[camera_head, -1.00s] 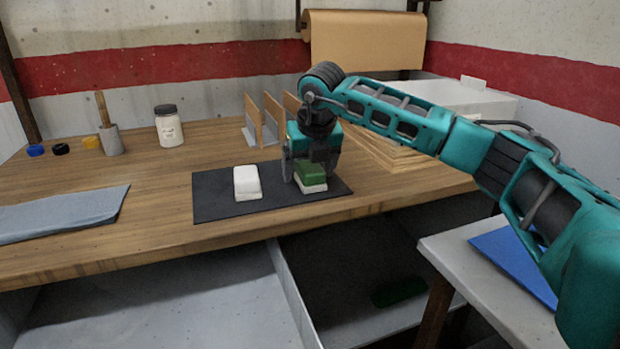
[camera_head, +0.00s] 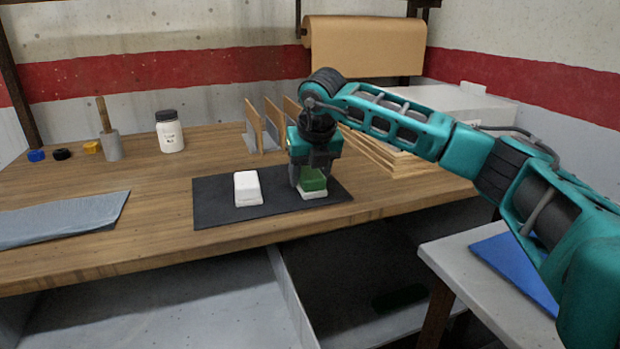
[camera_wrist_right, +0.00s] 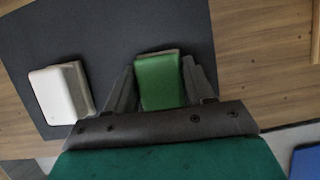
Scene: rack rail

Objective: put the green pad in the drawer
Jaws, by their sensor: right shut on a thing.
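The green pad (camera_head: 313,180) is on top of a white block (camera_head: 313,194) at the right end of the dark mat (camera_head: 219,211). My right gripper (camera_head: 312,184) points down and is shut on the green pad, with a finger on either side. The pad also shows between the fingers in the right wrist view (camera_wrist_right: 160,82). The open drawer (camera_head: 287,292) is below the table's front edge, with a dark green item (camera_head: 399,298) in its dark right compartment. My left gripper is not in view.
A second white block (camera_head: 248,188) lies on the mat to the left. A jar (camera_head: 170,132), upright wooden dividers (camera_head: 254,125) and a grey cloth (camera_head: 62,220) are on the table (camera_head: 160,225). A side table with a blue sheet (camera_head: 515,268) stands at the right.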

